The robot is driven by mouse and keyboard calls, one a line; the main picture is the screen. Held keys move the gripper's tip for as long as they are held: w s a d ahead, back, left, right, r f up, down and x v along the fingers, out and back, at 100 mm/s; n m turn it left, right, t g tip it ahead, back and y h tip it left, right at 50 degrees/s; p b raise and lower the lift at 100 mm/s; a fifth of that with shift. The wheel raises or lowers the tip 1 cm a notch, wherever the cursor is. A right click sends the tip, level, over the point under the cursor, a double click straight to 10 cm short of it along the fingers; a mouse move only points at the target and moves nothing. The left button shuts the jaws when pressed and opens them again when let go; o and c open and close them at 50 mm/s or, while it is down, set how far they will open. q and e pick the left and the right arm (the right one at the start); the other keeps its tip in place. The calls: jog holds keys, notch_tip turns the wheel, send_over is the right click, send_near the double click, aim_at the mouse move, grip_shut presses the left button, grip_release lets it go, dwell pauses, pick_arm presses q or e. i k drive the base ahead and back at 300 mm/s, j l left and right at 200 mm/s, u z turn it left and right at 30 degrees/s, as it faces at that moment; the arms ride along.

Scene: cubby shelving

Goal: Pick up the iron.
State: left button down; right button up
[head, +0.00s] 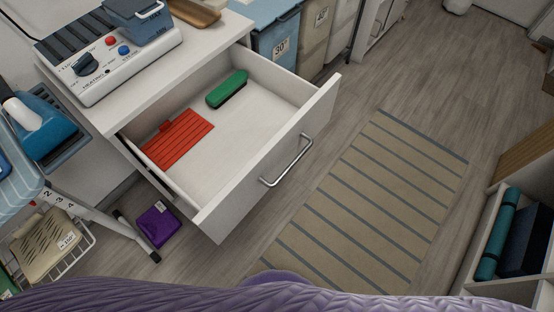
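A teal iron (40,131) with a white handle (22,113) is at the left edge of the head view. The left edge of the picture cuts off part of the board. Neither of my grippers shows in this view, and nothing is seen touching the iron.
An open white drawer (322,103) holds a red ribbed mat (178,137) and a green brush (227,89). A control box with knobs (110,62) stands on the cabinet above. A purple box (157,224) lies on the floor. A striped rug (370,200) covers the floor at right.

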aim_at(39, 126)
jog(key=u, duration=1.8)
jog(key=j+u, duration=0.1)
jog(key=j, duration=0.4)
jog(key=i+j+u, duration=0.1)
jog(key=j, duration=0.4)
jog(key=j+u, duration=0.1)
jog(key=j, duration=0.4)
jog(key=i+j+u, duration=0.1)
jog(key=j, duration=0.35)
